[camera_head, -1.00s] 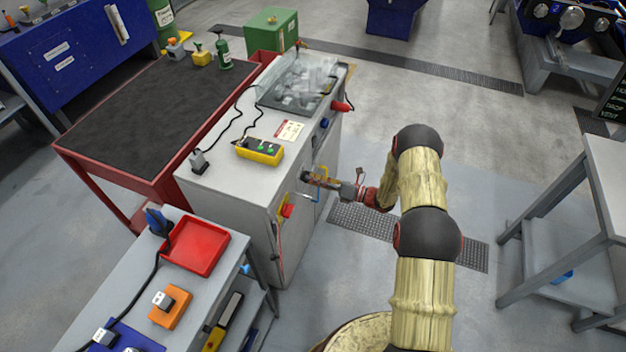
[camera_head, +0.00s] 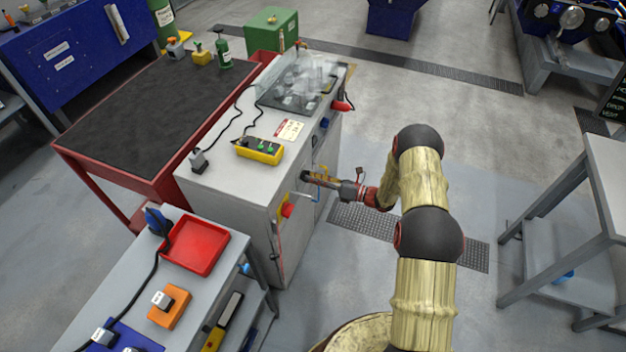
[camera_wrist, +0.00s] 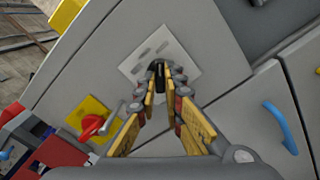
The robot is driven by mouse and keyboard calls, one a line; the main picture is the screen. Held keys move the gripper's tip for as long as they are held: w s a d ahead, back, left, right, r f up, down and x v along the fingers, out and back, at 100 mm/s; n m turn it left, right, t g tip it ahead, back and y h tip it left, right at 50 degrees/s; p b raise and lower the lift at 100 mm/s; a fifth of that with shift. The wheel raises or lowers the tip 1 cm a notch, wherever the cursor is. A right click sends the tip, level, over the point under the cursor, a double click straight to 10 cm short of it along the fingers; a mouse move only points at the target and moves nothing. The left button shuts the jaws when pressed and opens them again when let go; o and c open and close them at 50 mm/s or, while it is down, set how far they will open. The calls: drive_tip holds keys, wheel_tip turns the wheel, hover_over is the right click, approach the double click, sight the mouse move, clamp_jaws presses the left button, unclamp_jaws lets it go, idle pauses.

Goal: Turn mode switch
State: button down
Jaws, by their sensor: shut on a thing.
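The mode switch (camera_wrist: 158,70) is a small dark knob on a pale square plate (camera_wrist: 172,52) with grey markings, on the front of the grey cabinet. My gripper (camera_wrist: 160,84) is shut on the knob, its yellow-padded fingers on either side of it. In the head view my gripper (camera_head: 307,177) reaches the cabinet front from the right, and the knob is hidden there. The exact angle of the knob is hard to read between the fingertips.
A red knob (camera_wrist: 92,125) on a yellow plate sits beside the switch, with a blue handle (camera_wrist: 282,128) on the other side. A yellow button box (camera_head: 259,151) lies on the cabinet top (camera_head: 225,178). A side table with a red tray (camera_head: 205,243) stands in front.

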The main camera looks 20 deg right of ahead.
drive_tip(key=shift+w+d+n+b, duration=0.1)
drive_tip(key=shift+n+b, duration=3.3)
drive_tip(key=shift+n, duration=4.7)
drive_tip(key=c, duration=1.9)
unclamp_jaws()
drive_tip(key=v, duration=1.2)
